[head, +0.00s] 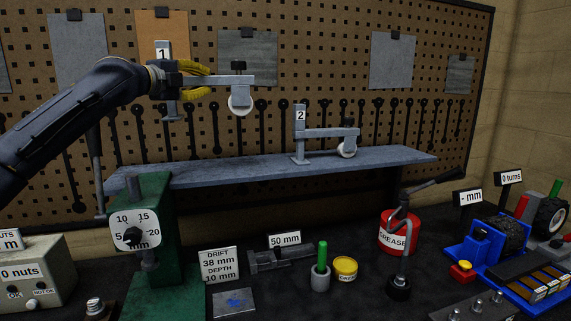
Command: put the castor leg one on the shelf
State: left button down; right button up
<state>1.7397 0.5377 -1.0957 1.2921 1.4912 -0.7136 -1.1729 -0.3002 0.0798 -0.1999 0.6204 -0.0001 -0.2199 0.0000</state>
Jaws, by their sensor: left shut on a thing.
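The castor leg one (207,82) is a grey bar with an upright post, a white "1" tag and a white wheel at its right end. It is held in the air above the left part of the shelf (230,172). Castor leg two (325,133), tagged "2", stands upright on the right half of the shelf. My right gripper is not in view.
The shelf's left half is bare. A pegboard (290,60) with hanging wrenches and sheets rises behind. Below are a green press (150,230), a red grease can (397,232), a green-handled tool (321,262) and a blue fixture (490,243).

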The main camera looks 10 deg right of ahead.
pick_arm(q)
jog(key=shift+w+d+r+y, duration=0.15)
jog(key=shift+w+r, duration=0.3)
jog(key=shift+r, duration=0.15)
jog(key=shift+w+d+r+y, duration=0.15)
jog(key=shift+w+r, duration=0.25)
jog(key=shift+r, duration=0.2)
notch_tip(320, 180, down, 20)
jog(key=shift+r, duration=0.25)
jog(key=shift+w+f, duration=0.1)
jog(key=shift+f, duration=0.05)
jog(key=c, duration=1.6)
grip_release()
jog(key=shift+f, duration=0.2)
jog(key=shift+o, duration=1.4)
jog(key=shift+r, duration=0.1)
jog(key=v, duration=1.2)
jog(key=shift+d, duration=0.1)
